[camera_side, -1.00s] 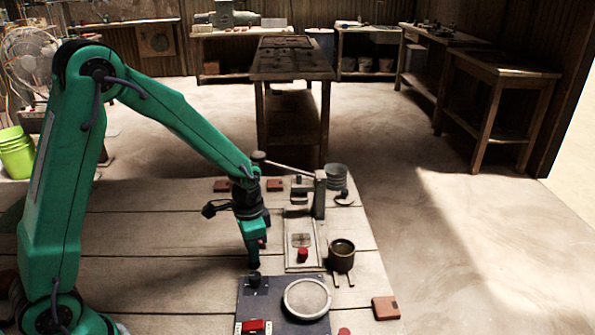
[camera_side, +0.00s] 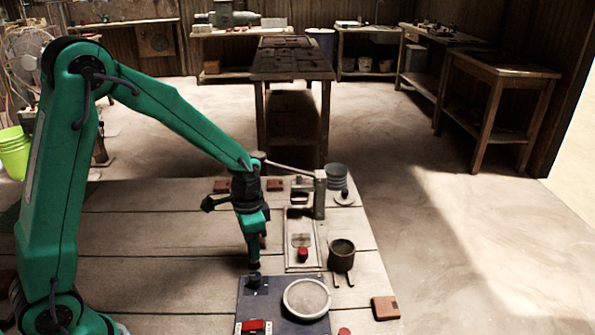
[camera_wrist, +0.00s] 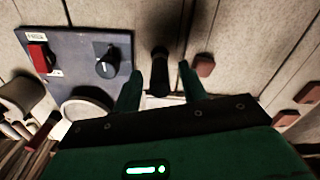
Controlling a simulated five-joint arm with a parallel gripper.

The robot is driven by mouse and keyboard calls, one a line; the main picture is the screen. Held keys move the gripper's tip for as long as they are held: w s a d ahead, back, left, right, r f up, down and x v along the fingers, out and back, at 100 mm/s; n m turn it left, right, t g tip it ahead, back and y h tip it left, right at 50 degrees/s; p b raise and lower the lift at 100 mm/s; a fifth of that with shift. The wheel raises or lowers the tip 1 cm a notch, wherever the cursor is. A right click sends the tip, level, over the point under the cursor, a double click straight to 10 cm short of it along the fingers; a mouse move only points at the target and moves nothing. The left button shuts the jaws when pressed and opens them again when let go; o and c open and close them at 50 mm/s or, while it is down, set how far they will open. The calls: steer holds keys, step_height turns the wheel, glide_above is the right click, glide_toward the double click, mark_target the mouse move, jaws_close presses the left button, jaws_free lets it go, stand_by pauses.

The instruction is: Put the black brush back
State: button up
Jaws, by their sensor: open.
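A dark, narrow upright piece, which looks like the black brush (camera_side: 254,259), stands just beyond the panel with the dial. It also shows in the wrist view (camera_wrist: 160,62), in the gap between my two green fingers. My gripper (camera_side: 253,238) points down over it. In the wrist view my gripper (camera_wrist: 160,80) is open, one finger to each side of the dark piece, and I cannot tell whether they touch it. The brush's bristles cannot be made out.
The blue-grey panel (camera_side: 270,310) carries a black dial (camera_wrist: 108,61), a red switch (camera_wrist: 41,57) and a round pale dish (camera_side: 307,298). To the right stand the lever press (camera_side: 319,195) and a dark cup (camera_side: 341,256). Reddish tiles (camera_side: 385,307) lie around.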

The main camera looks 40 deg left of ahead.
step_height(320, 180, up, 10)
steer(key=shift+f, duration=0.15)
steer(key=shift+r, duration=0.35)
stand_by(0.5)
steer(key=s+r+n+t, duration=0.2)
steer(key=s+r, duration=0.2)
steer(key=s, duration=0.4)
steer(key=s+r+n+t, duration=0.3)
steer(key=s+r, duration=0.2)
steer(key=s, duration=0.3)
steer(key=shift+s+a+t, duration=0.3)
steer(key=shift+s, duration=0.05)
